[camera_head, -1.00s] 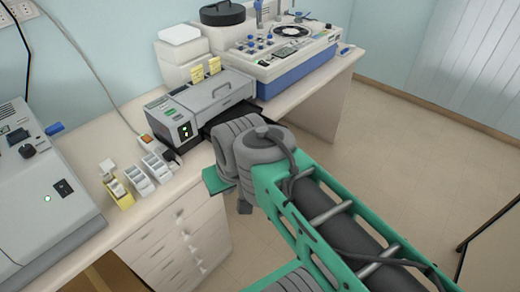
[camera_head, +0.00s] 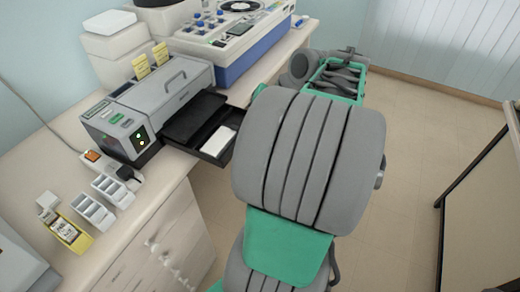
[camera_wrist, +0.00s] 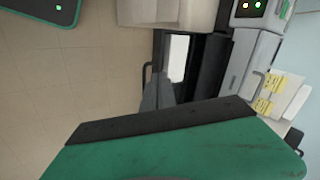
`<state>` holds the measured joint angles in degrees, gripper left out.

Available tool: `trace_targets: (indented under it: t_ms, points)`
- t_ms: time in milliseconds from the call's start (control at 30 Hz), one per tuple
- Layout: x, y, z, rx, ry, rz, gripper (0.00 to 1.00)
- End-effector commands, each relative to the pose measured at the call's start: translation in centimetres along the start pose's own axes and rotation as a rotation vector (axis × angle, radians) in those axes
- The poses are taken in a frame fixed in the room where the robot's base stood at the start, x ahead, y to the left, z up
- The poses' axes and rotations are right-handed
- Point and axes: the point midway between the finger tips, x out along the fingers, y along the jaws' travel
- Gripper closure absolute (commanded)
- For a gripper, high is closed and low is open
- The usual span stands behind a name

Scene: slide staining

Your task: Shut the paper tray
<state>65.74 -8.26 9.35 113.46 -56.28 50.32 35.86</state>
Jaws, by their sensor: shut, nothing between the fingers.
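The paper tray (camera_head: 188,128) is a dark drawer that sticks out from the front of the grey printer (camera_head: 150,100), with white paper (camera_head: 217,140) lying in it. In the wrist view the paper tray (camera_wrist: 196,88) is open beside the printer (camera_wrist: 240,62), and its dark front handle (camera_wrist: 146,72) shows at its outer end. My gripper (camera_wrist: 157,92) shows as a grey tip close to the tray's front end and handle. It is shut and empty. I cannot tell whether it touches the tray. In the head view my arm hides the gripper.
The printer stands on a pale desk (camera_head: 75,165) with drawers below. Small white racks (camera_head: 92,212) and a yellow box (camera_head: 68,233) stand near it. A blue and white machine (camera_head: 232,45) is behind. Open floor (camera_head: 405,130) lies to the right, with a dark-framed board (camera_head: 478,210) at the edge.

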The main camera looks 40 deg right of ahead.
Motion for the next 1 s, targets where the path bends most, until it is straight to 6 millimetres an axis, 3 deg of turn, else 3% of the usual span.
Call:
trace_targets:
  t_ms: [33,100,200,267,433,833,1000]
  points:
    - [-0.2,3.7,-1.1,0.092,0.017,-0.035,1.00]
    - [-1.5,6.8,-1.8,0.182,0.032,-0.081,1.00]
    - [-2.9,9.6,-2.0,0.258,0.047,-0.127,1.00]
    - [-3.4,10.3,-2.0,0.278,0.052,-0.141,1.00]
    - [-2.2,10.3,-2.1,0.286,0.051,-0.147,1.00]
    - [6.2,9.1,-2.6,0.284,0.048,-0.146,1.00]
    - [8.1,7.1,-3.3,0.283,0.051,-0.145,1.00]
